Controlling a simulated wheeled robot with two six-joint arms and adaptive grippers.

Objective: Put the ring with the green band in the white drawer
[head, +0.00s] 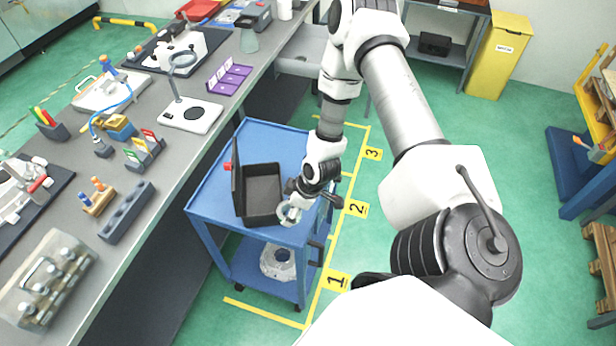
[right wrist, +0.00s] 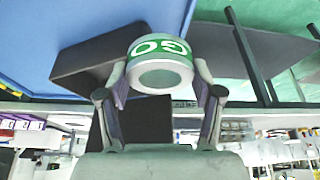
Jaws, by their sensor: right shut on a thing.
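The ring with the green band (right wrist: 160,50) is pale metal, and its band carries white letters that appear upside down in the right wrist view. My right gripper (right wrist: 160,92) is shut on it, one finger on each side. In the head view the ring (head: 290,212) is at the tip of my right gripper (head: 297,203), over the near right part of the blue cart. A white drawer (head: 302,52) stands pulled out under the bench at the top, partly behind my arm; its inside is only partly seen. My left gripper is not in view.
The blue cart (head: 212,187) bears an open black box (head: 262,190) beside the ring. A white casting (head: 278,262) lies on its lower shelf. The grey bench (head: 172,163) at left is crowded with fixtures. A yellow bin (head: 499,62) stands at back right; green floor lies between.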

